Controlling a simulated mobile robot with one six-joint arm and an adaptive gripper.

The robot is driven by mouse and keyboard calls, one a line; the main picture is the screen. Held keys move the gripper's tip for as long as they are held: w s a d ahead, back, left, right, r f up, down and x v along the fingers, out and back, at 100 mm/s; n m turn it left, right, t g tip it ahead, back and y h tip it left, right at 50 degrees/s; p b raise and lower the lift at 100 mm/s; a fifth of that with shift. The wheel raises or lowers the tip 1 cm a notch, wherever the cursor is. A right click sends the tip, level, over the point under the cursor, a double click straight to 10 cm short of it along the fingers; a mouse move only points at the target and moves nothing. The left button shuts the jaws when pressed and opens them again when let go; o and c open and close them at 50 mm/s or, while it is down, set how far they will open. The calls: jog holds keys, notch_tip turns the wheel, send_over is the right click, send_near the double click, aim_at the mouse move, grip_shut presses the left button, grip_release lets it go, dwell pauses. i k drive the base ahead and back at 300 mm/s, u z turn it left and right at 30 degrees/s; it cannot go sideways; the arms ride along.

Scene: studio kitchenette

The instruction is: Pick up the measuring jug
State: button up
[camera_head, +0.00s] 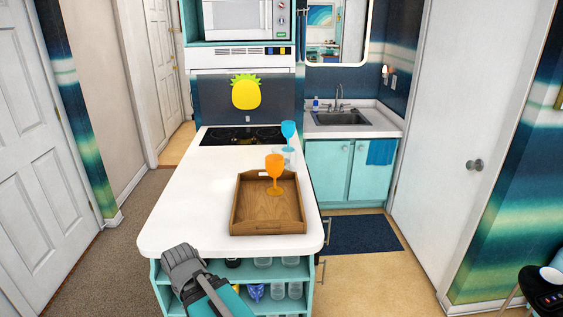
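My gripper (181,258) is grey and shows at the bottom left, in front of the white counter's near edge. Its fingers are not clear enough to tell open from shut. I cannot make out a measuring jug for certain. A small clear, glass-like shape (290,158) stands on the counter at the right edge, behind the orange goblet (275,172) and below the blue goblet (288,132). It is too small and pale to identify. My gripper is well apart from it, nearer and to the left.
A wooden tray (250,228) lies on the right of the counter (190,205), with the orange goblet at its far end. The counter's left side is clear. A black cooktop (240,136) is at the far end. Open shelves (157,272) below hold several clear glasses.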

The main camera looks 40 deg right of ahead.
aim_at(286, 151)
jog(key=k, duration=1.05)
jog(key=z, duration=0.75)
jog(key=i, duration=1)
jog(key=u, duration=0.05)
